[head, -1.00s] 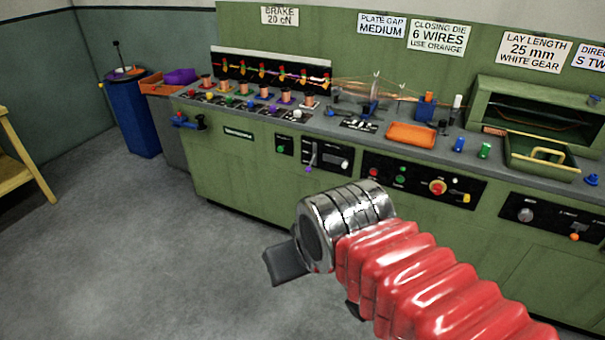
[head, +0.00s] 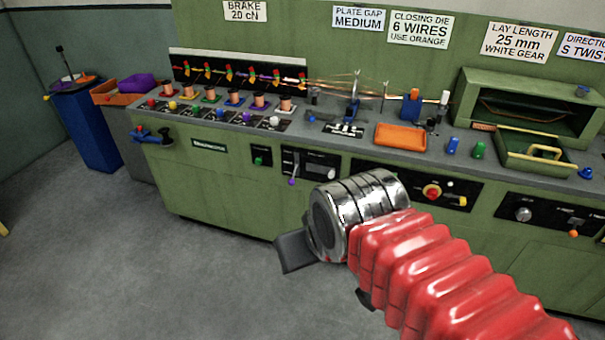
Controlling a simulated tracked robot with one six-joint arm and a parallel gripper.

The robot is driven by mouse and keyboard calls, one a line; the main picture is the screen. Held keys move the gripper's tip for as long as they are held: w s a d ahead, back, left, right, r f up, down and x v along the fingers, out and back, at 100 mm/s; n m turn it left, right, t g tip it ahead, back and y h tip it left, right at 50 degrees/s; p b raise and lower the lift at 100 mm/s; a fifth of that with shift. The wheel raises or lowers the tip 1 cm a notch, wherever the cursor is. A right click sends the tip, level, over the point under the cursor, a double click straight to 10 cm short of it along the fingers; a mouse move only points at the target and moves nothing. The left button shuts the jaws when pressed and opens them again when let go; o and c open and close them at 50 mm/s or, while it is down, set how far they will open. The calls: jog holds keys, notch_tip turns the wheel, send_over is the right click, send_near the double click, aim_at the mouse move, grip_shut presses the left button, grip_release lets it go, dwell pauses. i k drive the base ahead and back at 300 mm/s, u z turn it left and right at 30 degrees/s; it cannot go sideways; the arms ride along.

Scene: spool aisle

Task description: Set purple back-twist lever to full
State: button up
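The lever with a purple knob (head: 292,182) sticks out of a black panel (head: 321,170) on the green bench front. Its pale shaft hangs down, with the knob at the low end. Its scale marks are too small to read. My gripper (head: 296,252) is in front of the bench, below the lever in the picture and apart from it. Only one dark finger shows clearly past the silver wrist, so I cannot tell its opening. Nothing is visible held in it.
A panel with a red knob (head: 431,191) lies right of the lever. Left are a green button box (head: 261,156) and a blue handle (head: 152,136). Bench-top items include spools, an orange tray (head: 401,136) and a green tray (head: 535,160). The floor at left is clear.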

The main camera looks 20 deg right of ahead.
aim_at(291, 183)
jog(key=u, duration=0.25)
jog(key=i, duration=1.1)
jog(key=u, duration=0.65)
